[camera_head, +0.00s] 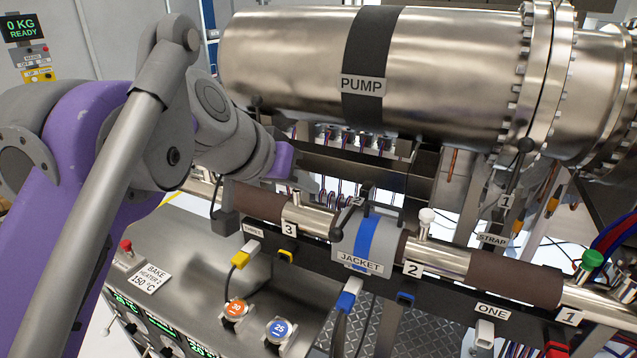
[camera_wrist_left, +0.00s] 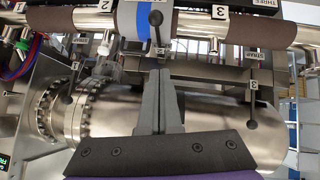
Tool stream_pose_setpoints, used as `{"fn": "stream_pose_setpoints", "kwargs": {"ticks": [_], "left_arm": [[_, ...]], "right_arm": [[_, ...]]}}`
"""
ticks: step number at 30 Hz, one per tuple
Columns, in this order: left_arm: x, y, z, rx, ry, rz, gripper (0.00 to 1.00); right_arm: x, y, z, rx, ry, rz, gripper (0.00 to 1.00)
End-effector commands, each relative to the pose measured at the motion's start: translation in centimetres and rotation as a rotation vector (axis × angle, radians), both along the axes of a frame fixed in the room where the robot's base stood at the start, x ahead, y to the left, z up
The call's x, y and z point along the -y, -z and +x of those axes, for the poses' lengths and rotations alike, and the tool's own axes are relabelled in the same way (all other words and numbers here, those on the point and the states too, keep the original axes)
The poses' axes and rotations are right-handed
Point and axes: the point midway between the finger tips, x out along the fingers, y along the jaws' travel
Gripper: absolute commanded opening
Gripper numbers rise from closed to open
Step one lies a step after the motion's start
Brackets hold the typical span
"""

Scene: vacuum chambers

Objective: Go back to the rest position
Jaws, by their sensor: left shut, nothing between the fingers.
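My left arm, purple and grey, comes in from the left in the head view. Its gripper (camera_head: 312,186) is in front of and below the pump, above the pipe, partly hidden behind its own wrist. In the left wrist view the two dark fingers (camera_wrist_left: 160,74) are together with nothing between them. The grey jacket with a blue band (camera_head: 345,245) is around the pipe between labels 3 and 2, to the right of and below the gripper. It also shows in the left wrist view (camera_wrist_left: 130,22), beyond the fingertips. My right gripper is in neither view.
The large steel pump (camera_head: 280,58) fills the upper middle. A pipe with brown sleeves (camera_head: 515,279) crosses below it. The bake heater panel (camera_head: 175,250) stands at front left, with orange (camera_head: 236,308) and blue (camera_head: 279,329) round knobs. A payload display (camera_head: 22,27) is at upper left.

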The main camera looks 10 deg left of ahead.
Motion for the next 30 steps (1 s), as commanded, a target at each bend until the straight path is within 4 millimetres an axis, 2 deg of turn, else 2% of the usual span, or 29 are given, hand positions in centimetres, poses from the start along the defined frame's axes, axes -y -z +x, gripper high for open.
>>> {"fn": "stream_pose_setpoints", "kwargs": {"ticks": [2,5,8,11,15,18,21,25,30], "left_arm": [[-0.2,0.6,-0.3,-0.008,-0.003,0.005,0.00],[-0.7,3.4,-0.7,-0.034,-0.016,0.021,0.00],[-1.7,8.5,-1.9,-0.081,-0.041,0.051,0.00],[-2.9,14.9,-4.0,-0.137,-0.080,0.088,0.00],[-4.9,24.3,-8.4,-0.210,-0.143,0.146,0.00],[-6.3,30.2,-11.8,-0.252,-0.190,0.184,0.00],[-7.4,34.6,-14.8,-0.282,-0.229,0.215,0.00],[-8.3,38.1,-17.3,-0.304,-0.263,0.237,0.00],[-8.7,39.3,-18.3,-0.314,-0.277,0.247,0.00]], "right_arm": [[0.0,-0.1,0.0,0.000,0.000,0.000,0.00],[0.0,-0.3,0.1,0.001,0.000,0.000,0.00],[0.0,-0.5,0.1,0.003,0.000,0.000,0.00],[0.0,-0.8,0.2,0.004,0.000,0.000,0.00],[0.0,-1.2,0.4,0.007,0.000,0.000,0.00],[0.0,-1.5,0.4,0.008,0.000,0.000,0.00],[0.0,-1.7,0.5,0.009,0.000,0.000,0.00],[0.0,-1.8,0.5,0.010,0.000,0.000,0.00],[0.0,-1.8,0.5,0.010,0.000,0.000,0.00]]}}
